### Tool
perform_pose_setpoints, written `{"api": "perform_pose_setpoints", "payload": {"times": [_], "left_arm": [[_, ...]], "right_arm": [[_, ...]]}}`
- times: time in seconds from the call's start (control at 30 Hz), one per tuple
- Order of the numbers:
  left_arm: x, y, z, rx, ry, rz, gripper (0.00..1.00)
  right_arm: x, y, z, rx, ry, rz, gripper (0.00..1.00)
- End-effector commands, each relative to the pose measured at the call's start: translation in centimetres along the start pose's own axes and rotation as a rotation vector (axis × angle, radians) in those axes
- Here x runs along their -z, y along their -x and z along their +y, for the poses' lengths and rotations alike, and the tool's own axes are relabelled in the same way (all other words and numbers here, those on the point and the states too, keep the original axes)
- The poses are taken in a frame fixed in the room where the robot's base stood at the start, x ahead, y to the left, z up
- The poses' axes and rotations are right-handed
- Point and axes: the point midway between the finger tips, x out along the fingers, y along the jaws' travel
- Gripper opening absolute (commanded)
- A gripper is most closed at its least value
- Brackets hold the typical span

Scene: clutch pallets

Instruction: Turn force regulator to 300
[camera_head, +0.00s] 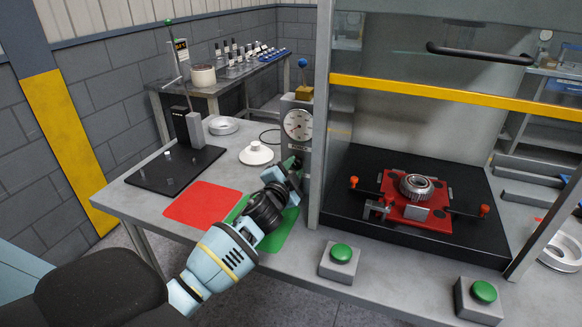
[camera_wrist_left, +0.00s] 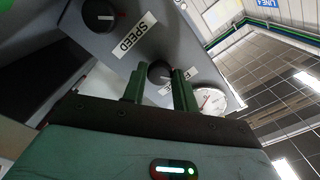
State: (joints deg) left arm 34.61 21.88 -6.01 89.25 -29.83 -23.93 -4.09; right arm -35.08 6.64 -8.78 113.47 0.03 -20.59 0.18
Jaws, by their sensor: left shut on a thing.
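The force regulator (camera_wrist_left: 160,72) is a round black knob on a grey panel in the left wrist view, with a white label partly hidden beside it. My left gripper (camera_wrist_left: 159,80) has its two green fingers on either side of this knob, shut on it. In the head view my left gripper (camera_head: 292,166) reaches the front of the grey post below the gauge; the knob is hidden there. The round white gauge (camera_head: 298,125) is on the post above the gripper and also shows in the left wrist view (camera_wrist_left: 209,98). Its numbers are too small to read. My right gripper is not in view.
A second black knob (camera_wrist_left: 101,15) labelled SPEED is on the same panel. A press bay with a red fixture (camera_head: 433,216) stands right of the post. Green buttons (camera_head: 341,252) are at the table's front. Red (camera_head: 198,203) and green mats lie left.

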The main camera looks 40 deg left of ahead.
Motion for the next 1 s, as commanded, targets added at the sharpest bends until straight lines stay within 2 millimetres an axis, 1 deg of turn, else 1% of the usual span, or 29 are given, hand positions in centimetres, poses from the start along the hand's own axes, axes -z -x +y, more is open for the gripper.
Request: {"api": "perform_pose_setpoints", "payload": {"times": [0.03,0.1,0.5,0.73,1.0], "left_arm": [[0.2,0.0,-0.3,0.002,-0.047,0.002,0.06],[0.2,0.0,-0.3,0.002,-0.113,0.001,0.06],[0.1,0.0,-0.2,0.002,-0.441,0.001,0.06],[0.1,0.0,-0.2,0.002,-0.554,0.0,0.06],[0.1,0.0,-0.1,0.0,-0.609,0.0,0.06]], "right_arm": [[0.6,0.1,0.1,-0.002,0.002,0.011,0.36],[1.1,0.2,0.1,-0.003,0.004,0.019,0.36],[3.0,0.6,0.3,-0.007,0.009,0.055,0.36],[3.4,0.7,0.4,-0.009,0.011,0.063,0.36],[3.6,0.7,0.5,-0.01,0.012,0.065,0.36]]}}
